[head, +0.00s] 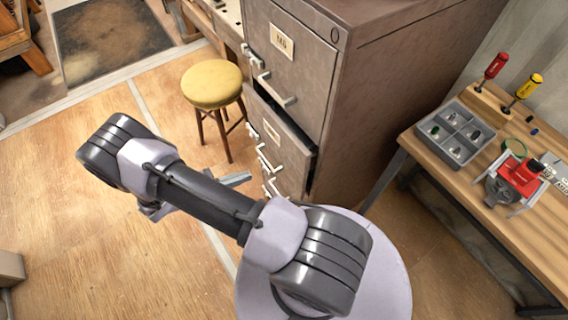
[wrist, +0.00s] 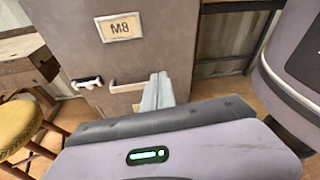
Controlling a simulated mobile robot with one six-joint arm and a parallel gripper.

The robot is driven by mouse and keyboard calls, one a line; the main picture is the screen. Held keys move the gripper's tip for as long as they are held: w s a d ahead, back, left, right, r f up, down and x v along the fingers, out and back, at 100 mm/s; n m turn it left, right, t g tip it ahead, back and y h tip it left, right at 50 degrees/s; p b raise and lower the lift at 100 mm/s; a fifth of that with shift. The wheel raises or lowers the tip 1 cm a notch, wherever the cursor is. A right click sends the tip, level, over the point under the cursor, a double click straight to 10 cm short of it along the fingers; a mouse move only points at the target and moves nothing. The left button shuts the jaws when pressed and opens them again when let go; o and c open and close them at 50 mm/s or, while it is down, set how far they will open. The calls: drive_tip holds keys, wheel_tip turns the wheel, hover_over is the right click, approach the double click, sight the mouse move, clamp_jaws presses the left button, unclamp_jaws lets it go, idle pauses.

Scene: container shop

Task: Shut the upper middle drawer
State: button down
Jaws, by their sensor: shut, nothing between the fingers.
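The grey-brown filing cabinet (head: 400,75) stands at the top centre of the head view. Its top drawer front (head: 305,70), with a label and handle, looks flush. The drawer below, which I take as the upper middle drawer (head: 296,142), stands slightly out, with a dark gap along its right edge. My gripper (head: 238,180) is just left of the lower drawers in the head view, partly behind my arm. In the wrist view the shut fingers (wrist: 158,92) are empty, in front of a labelled drawer front (wrist: 150,50) beside its handle (wrist: 128,86). Contact cannot be told.
A yellow-topped stool (head: 212,84) stands left of the cabinet. A wooden workbench (head: 480,185) on the right bears a grey divided tray (head: 455,133), screwdrivers and a red device (head: 519,175). The wooden floor (head: 60,200) on the left is clear.

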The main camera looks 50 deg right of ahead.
drive_tip(key=s+a+f+h, duration=0.2)
drive_tip(key=a+h, duration=0.1)
approach(289, 163)
drive_tip(key=shift+m+t, duration=0.3)
drive_tip(key=shift+t, duration=0.1)
drive_tip(key=x, duration=0.6)
drive_tip(key=shift+s+d+f+b, duration=0.15)
drive_tip(key=shift+s+d+b, duration=0.15)
